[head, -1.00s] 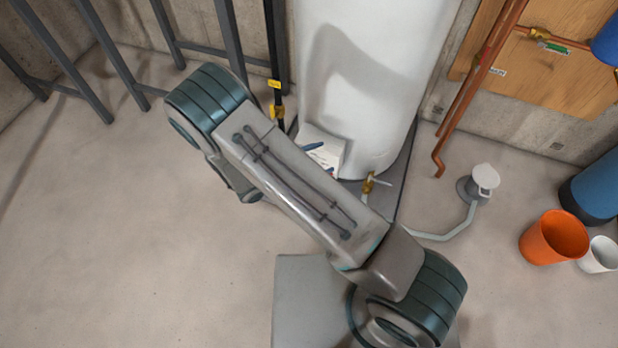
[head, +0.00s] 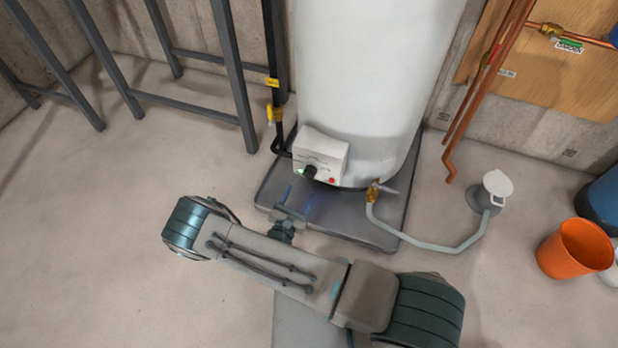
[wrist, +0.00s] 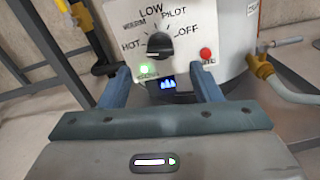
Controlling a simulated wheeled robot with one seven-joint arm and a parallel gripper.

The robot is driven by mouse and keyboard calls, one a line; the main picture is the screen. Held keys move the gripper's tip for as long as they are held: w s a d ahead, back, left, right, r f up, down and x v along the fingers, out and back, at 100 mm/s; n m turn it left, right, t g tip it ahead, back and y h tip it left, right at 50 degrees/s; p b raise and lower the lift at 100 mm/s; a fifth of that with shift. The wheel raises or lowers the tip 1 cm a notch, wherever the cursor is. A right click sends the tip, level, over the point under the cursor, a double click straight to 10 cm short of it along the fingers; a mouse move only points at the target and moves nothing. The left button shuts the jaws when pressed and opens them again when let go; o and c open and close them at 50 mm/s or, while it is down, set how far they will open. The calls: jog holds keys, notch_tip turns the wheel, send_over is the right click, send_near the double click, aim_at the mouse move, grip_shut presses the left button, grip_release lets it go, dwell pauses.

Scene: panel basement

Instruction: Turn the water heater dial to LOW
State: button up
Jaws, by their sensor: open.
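The water heater (head: 375,90) is a tall white cylinder with a white control box (head: 322,155) low on its front. Its black dial (wrist: 159,46) faces me in the wrist view, ringed by HOT, WARM, LOW, PILOT and OFF. The dial also shows in the head view (head: 310,172). A small pale mark sits on the dial's lower left; which label it points to is unclear. My gripper (wrist: 165,76) is open and empty, its blue fingers apart below the dial in the picture. In the head view my gripper (head: 298,198) is just in front of the box.
A red button (wrist: 206,54) is right of the dial, and a lit green light (wrist: 146,69) is below it. A brass drain valve (head: 374,192) with a hose stands to the right. Black pipe with a yellow valve (head: 275,113) is left. An orange bucket (head: 572,250) is far right.

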aim_at(307, 177)
jog(key=b+x, duration=0.2)
jog(key=x, duration=0.6)
jog(key=shift+w+d+f, duration=0.1)
jog(key=shift+w+d, duration=0.05)
jog(key=shift+w, duration=0.2)
jog(key=c, duration=1)
